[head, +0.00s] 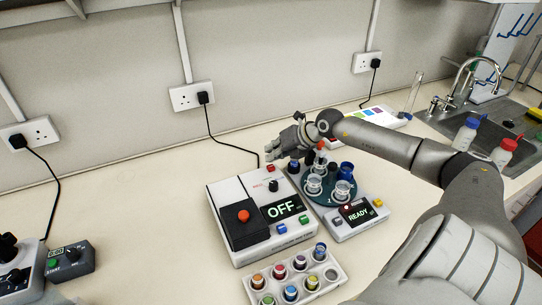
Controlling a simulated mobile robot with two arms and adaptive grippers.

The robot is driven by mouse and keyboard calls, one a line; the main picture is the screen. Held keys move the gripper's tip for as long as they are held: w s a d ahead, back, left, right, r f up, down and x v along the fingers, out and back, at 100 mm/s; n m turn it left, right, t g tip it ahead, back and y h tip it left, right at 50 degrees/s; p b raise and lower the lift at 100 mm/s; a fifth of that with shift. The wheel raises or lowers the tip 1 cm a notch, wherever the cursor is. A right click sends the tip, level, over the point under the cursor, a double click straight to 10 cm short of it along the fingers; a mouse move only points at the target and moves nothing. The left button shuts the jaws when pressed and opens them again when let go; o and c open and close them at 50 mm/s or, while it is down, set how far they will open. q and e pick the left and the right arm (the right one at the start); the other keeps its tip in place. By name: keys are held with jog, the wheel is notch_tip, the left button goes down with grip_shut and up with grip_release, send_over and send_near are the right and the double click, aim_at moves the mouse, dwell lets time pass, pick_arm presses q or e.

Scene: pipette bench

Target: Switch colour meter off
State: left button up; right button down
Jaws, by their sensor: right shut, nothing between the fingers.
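The colour meter (227,237) is a white box with a black panel on its left part, standing mid-bench. Its display (281,208) reads "OFF". A red knob (244,215) sits on the black panel. My left gripper is not in view.
A round teal tray (318,198) with glass and blue containers stands right of the meter, close under my right arm. A white unit (346,230) reading "READY" is in front of it. A vial rack (334,287) stands nearer. A sink (481,116) is at the far right.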

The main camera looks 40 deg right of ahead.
jog(key=shift+r, duration=0.1)
notch_tip(320, 180, up, 6)
jog(key=p, duration=0.4)
dwell(0.4)
